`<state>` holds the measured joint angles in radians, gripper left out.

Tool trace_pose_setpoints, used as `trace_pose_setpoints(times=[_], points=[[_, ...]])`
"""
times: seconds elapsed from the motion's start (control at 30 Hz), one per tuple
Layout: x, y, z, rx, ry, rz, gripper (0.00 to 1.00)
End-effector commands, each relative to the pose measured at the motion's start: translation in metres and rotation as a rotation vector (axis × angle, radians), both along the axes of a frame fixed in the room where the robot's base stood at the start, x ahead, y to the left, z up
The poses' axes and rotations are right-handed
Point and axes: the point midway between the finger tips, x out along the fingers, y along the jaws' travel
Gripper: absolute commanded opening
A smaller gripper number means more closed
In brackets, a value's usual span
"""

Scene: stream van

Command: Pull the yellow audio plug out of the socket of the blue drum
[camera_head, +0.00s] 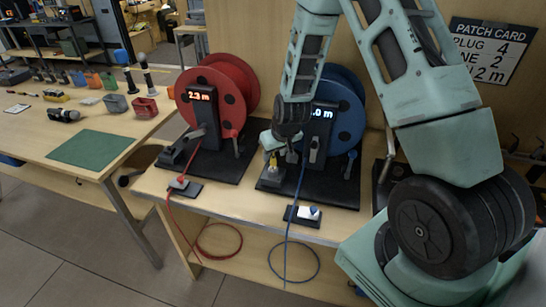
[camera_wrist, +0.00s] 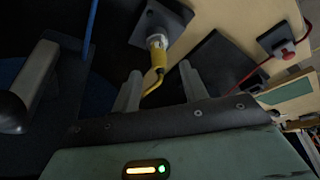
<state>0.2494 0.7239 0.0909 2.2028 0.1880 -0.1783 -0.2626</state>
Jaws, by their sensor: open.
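The yellow audio plug (camera_wrist: 158,57) sits in a round metal socket (camera_wrist: 157,41) on a dark plate in the wrist view. A yellow cable curves from its back end. My gripper (camera_wrist: 160,70) is open, with one pale fingertip on each side of the plug's back end; I see no clear contact. In the head view my gripper (camera_head: 284,150) is low in front of the blue drum (camera_head: 346,118), and the yellow plug (camera_head: 273,161) shows partly beside it. My arm hides part of the blue drum and its display.
The red drum (camera_head: 245,90) stands to the left on its own dark base. A blue cable (camera_head: 291,215) hangs in front, near a small box with a blue plug (camera_head: 309,213). A red plug (camera_head: 180,182) lies left. A side table (camera_head: 40,115) holds tools and a green mat.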

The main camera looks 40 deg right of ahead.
Motion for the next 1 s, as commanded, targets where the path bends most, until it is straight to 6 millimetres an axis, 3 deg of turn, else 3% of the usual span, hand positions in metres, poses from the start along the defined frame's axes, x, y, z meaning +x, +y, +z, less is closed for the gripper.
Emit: trace_pose_setpoints(times=[0.3,0.67,0.83,0.9,0.93,1.0], points=[[0.013,-0.002,-0.031,0.001,0.000,-0.002,0.44],[0.014,-0.002,-0.035,0.000,0.000,-0.001,0.44],[0.014,-0.002,-0.035,0.000,0.000,-0.001,0.00],[0.014,-0.002,-0.035,0.000,0.000,-0.001,0.00],[0.014,-0.002,-0.035,0.000,0.000,-0.001,0.15],[0.014,-0.002,-0.035,0.000,0.000,-0.001,0.00]])
